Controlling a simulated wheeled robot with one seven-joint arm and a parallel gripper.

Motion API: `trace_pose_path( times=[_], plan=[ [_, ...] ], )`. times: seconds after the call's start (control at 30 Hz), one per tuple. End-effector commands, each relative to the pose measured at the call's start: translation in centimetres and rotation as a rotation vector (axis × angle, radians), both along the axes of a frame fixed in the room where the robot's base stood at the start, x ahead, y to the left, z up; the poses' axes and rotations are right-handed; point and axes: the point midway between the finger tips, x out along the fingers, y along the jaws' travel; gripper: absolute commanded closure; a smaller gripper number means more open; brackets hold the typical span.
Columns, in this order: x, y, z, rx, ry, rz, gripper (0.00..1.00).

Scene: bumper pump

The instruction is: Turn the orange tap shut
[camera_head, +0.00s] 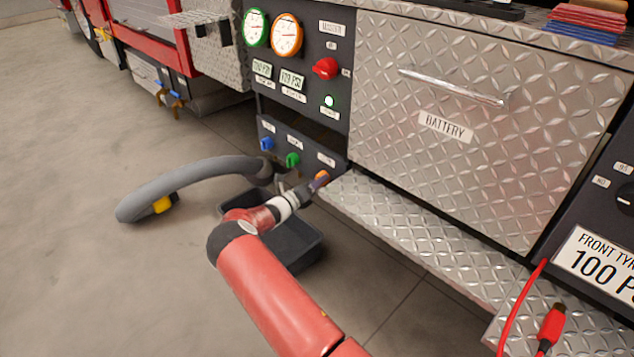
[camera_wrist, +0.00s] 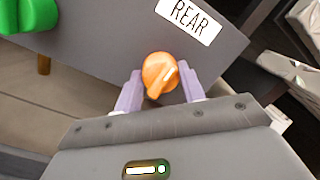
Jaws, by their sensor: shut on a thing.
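The orange tap (camera_wrist: 158,72) sits on the dark panel (camera_wrist: 100,65) below a white label reading REAR (camera_wrist: 189,18) in the wrist view. Its pale mark slants. My gripper (camera_wrist: 160,88) has a pale finger on each side of the tap and is shut on it. In the head view a small orange bit of the tap (camera_head: 321,178) shows at the end of my arm, at the right of the lower panel. My gripper (camera_head: 315,185) covers most of the tap there.
A green tap (camera_head: 292,159) and a blue tap (camera_head: 266,144) stand left on the same panel. A grey hose (camera_head: 190,177) curves over the floor. A black bin (camera_head: 305,250) stands below my arm. The diamond-plate ledge (camera_head: 400,225) is close on the right.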

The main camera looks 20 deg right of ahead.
Motion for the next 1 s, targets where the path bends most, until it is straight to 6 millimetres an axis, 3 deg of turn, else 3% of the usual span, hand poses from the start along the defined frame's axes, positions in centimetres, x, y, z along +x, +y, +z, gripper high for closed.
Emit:
trace_pose_path(
  times=[0.63,0.67,0.8,1.0],
  plan=[
    [0.02,-0.01,-0.01,-0.018,0.050,0.001,0.83],
    [0.02,-0.01,-0.01,-0.018,0.050,0.001,0.59],
    [0.02,-0.01,-0.01,-0.018,0.049,0.001,0.41],
    [0.01,-0.01,-0.01,-0.018,0.048,0.001,0.39]
  ],
)
